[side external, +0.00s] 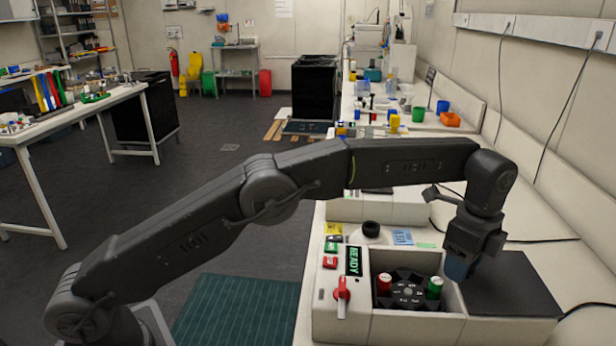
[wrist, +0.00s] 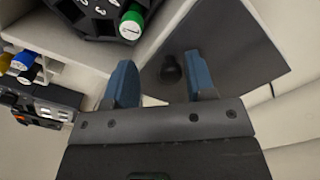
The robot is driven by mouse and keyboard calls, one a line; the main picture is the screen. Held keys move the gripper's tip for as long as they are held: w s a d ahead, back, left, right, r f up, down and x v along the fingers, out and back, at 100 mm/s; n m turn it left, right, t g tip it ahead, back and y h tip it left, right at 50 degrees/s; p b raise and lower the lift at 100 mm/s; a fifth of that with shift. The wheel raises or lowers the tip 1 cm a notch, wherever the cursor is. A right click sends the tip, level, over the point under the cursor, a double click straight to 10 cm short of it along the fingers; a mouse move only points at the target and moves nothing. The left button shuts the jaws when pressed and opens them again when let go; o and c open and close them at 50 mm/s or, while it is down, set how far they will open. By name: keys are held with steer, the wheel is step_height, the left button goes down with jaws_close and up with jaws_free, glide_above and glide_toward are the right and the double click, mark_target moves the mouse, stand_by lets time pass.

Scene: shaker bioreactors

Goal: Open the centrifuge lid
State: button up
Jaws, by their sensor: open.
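The centrifuge (side external: 390,328) is a white box at the lower middle of the side external view. Its chamber is uncovered and shows a black rotor (side external: 408,291) with a red-capped tube (side external: 384,284) and a green-capped tube (side external: 434,287). A dark flat lid (side external: 515,292) lies to the right of the chamber, clear of the rotor. In the wrist view the lid (wrist: 235,45) carries a round black knob (wrist: 171,70). My gripper (wrist: 160,78) is open above the lid, and the knob appears between its blue fingers. I cannot tell whether they touch it.
The centrifuge front has a READY sign (side external: 354,261), a red-handled switch (side external: 342,291) and coloured buttons. A wall stands close on the right. Cups and racks fill the bench further back.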

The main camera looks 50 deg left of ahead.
steer(key=s+a, duration=1)
steer(key=shift+s+a, duration=0.15)
step_height(320, 180, up, 14)
steer(key=s+a+r+n+t, duration=0.1)
steer(key=s+a+n+t, duration=0.1)
steer(key=s+a+n, duration=0.6)
steer(key=shift+s+a+r+n+t, duration=0.3)
steer(key=shift+s, duration=0.85)
